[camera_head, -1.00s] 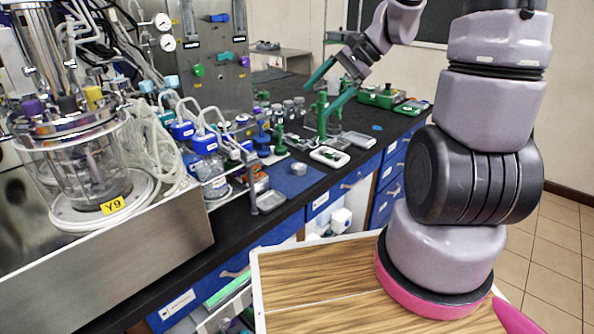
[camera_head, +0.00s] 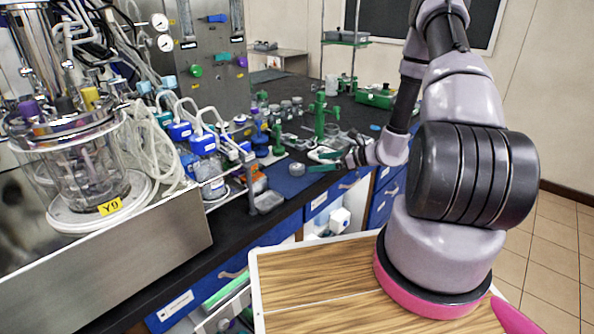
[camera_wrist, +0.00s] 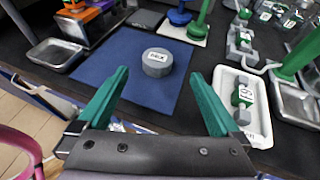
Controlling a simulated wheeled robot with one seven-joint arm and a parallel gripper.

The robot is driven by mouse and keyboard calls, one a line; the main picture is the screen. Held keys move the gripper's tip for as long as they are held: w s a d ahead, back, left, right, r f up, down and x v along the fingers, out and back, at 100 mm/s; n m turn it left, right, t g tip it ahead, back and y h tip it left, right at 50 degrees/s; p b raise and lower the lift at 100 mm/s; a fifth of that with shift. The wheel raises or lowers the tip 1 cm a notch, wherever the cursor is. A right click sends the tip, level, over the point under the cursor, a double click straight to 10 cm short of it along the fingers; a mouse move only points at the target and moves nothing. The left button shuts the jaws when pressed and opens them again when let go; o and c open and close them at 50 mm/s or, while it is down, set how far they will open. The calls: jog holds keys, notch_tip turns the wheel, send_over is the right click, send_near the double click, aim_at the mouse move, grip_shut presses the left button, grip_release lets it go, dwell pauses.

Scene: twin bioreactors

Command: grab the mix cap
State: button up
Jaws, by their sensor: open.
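The mix cap (camera_wrist: 157,62) is a short grey disc with a white label on top. It lies flat on a blue mat (camera_wrist: 117,78) on the black bench. It also shows in the head view as a small grey disc (camera_head: 297,170). My gripper (camera_wrist: 160,88) is open and empty, with its two green fingers apart. In the wrist view the cap is beyond the fingertips, centred between them and not touched. In the head view my gripper (camera_head: 322,162) is just right of the cap, low over the bench.
A white tray (camera_wrist: 262,133) with small parts lies to the right of the mat. A metal dish (camera_wrist: 58,57) is at its left. Blue and green stands (camera_wrist: 180,14) rise behind. A glass bioreactor (camera_head: 85,165) stands at the head view's left.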

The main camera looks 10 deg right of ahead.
aim_at(300, 167)
jog(key=x, duration=0.8)
jog(key=shift+s+f, duration=0.2)
jog(key=shift+f, duration=0.05)
jog(key=c, duration=1.4)
